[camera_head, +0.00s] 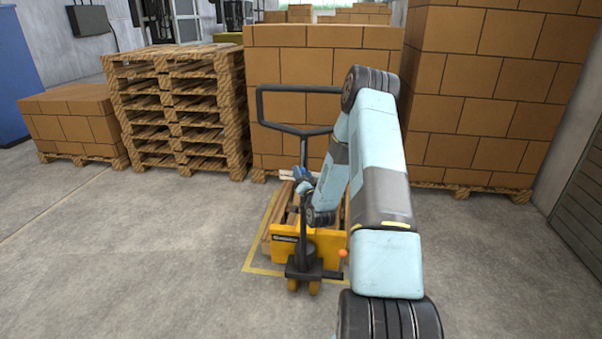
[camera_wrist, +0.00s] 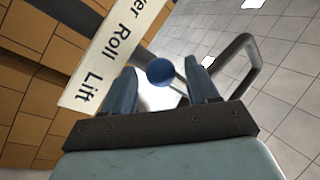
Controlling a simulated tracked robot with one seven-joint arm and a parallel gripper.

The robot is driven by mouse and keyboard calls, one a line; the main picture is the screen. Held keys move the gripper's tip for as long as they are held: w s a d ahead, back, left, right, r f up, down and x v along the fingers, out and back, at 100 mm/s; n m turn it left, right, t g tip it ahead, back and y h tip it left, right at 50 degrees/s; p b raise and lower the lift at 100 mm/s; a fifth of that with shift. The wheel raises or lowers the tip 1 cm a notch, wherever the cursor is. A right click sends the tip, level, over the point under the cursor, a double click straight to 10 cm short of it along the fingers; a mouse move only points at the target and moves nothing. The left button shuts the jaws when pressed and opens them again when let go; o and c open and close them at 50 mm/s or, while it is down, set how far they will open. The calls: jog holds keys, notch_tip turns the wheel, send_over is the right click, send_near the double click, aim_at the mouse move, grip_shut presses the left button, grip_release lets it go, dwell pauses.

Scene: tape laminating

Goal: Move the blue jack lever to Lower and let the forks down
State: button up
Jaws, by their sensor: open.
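The blue lever knob (camera_wrist: 160,72) shows as a ball between the fingertips of my gripper (camera_wrist: 162,78), in the wrist view. The two fingers stand apart on either side of it, and I see no grip on it. A white label (camera_wrist: 112,55) beside it reads "er", "Roll" and "Lift", its upper end cut off. I cannot tell which word the lever lines up with. In the head view, my gripper (camera_head: 302,178) is at the upright shaft of the yellow pallet jack (camera_head: 292,247), below its black loop handle (camera_head: 262,105). The forks are hidden.
A low wooden pallet (camera_head: 274,226) lies behind the jack's yellow body, within yellow floor lines (camera_head: 255,270). Large carton stacks (camera_head: 290,70) stand close behind. Stacked empty pallets (camera_head: 178,105) are at the left. The floor at the front left is clear.

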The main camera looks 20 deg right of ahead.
jog(key=v, duration=1.1)
jog(key=shift+s, duration=0.3)
jog(key=shift+a+f, duration=0.1)
jog(key=shift+c, duration=0.3)
